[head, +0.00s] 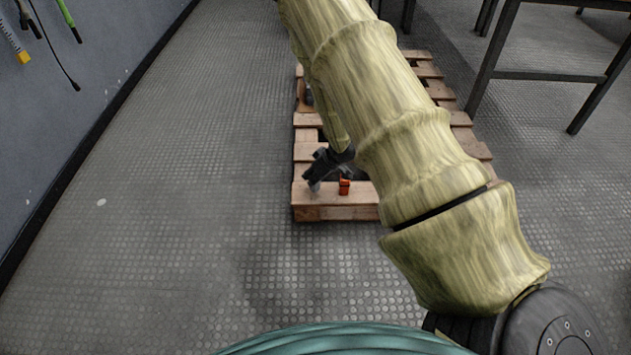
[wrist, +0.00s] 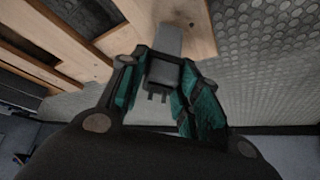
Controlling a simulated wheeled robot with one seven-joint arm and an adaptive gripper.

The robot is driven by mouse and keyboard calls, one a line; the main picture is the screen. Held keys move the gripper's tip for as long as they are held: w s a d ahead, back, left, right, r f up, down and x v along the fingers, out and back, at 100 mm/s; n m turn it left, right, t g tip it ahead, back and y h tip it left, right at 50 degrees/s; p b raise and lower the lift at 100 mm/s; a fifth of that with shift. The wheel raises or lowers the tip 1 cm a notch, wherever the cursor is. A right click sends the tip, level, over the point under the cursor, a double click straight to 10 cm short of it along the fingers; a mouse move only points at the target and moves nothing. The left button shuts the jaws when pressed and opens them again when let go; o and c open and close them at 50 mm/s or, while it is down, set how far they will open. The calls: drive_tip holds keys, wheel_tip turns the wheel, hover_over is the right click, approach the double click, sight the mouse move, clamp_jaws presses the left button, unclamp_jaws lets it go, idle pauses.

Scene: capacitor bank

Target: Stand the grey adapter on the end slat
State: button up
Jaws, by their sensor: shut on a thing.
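The grey adapter (wrist: 164,76) is between the teal-padded fingers of my gripper (wrist: 162,68) in the wrist view. Two short prongs on it point toward the camera, and its paler grey part overlaps the wooden slat behind it. The end slat (head: 325,212) is the near edge board of a wooden pallet in the head view; it also shows in the wrist view (wrist: 195,20). In the head view my dark gripper (head: 318,174) is low over the slat's left part. I cannot tell whether the adapter touches the wood.
A small orange-red object (head: 345,186) stands on the end slat just right of my gripper. The wooden pallet (head: 308,136) stretches back, partly hidden by my arm. A dark-legged table (head: 545,76) is at the right, and a wall (head: 60,110) at the left. The floor left of the pallet is clear.

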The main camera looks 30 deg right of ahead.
drive_tip(key=shift+f+b, duration=0.35)
drive_tip(key=shift+f, duration=0.5)
drive_tip(key=shift+r, duration=0.1)
drive_tip(key=o, duration=1)
drive_tip(key=shift+o, duration=0.2)
